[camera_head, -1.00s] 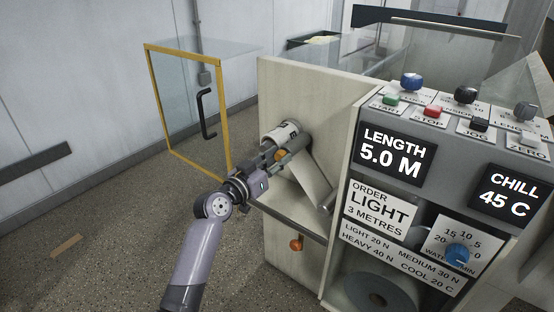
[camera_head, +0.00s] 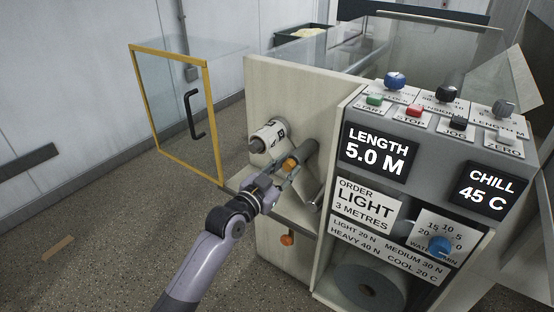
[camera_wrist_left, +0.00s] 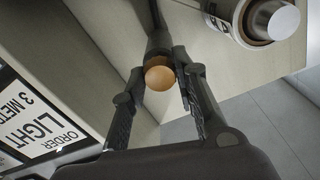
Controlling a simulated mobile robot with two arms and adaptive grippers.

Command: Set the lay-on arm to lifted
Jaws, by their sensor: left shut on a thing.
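The lay-on arm's orange knob (camera_head: 290,165) is on the side of the machine, beside a dark grey roller (camera_head: 304,152). My left gripper (camera_head: 281,178) is shut on this knob. In the left wrist view the orange knob (camera_wrist_left: 160,76) sits between the two dark fingers, with a dark bar behind it. The pale winding roll (camera_head: 266,141) is up and left of the knob, with a visible gap between it and the grey roller. The lay-on arm itself is largely hidden behind my gripper. My right gripper is not in view.
A second orange knob (camera_head: 287,239) is lower on the machine's side. The control panel with the LENGTH display (camera_head: 376,154) is to the right. A yellow-framed glass door (camera_head: 210,120) stands at left. Floor in front is mostly clear.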

